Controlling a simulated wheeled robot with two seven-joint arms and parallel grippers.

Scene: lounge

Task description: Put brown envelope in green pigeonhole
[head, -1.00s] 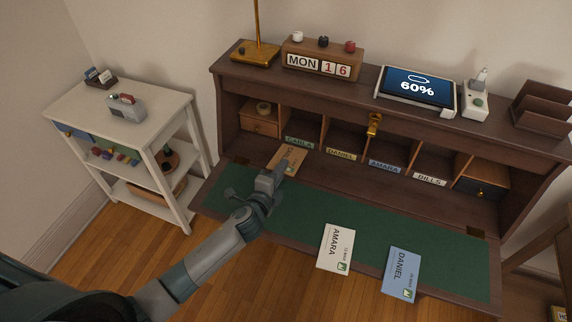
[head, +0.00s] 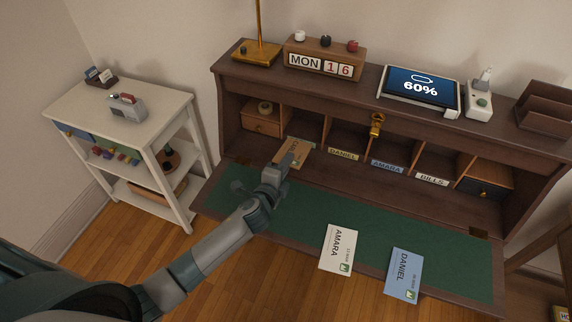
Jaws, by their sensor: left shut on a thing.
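The brown envelope (head: 296,149) is in my left gripper (head: 286,162), at the mouth of the leftmost open pigeonhole (head: 302,123) of the desk. The envelope covers that pigeonhole's green label in this view. The gripper is shut on the envelope's near end, above the inner edge of the writing surface. I cannot tell whether the far end is inside the compartment. My right gripper is not in view.
A white envelope (head: 338,250) marked Amara and a blue envelope (head: 404,275) marked Daniel lie on the green writing surface (head: 300,215). Other pigeonholes labelled Daniel (head: 343,154), Amara (head: 387,167) and Bills (head: 431,179) are to the right. A small drawer (head: 261,122) is on the left.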

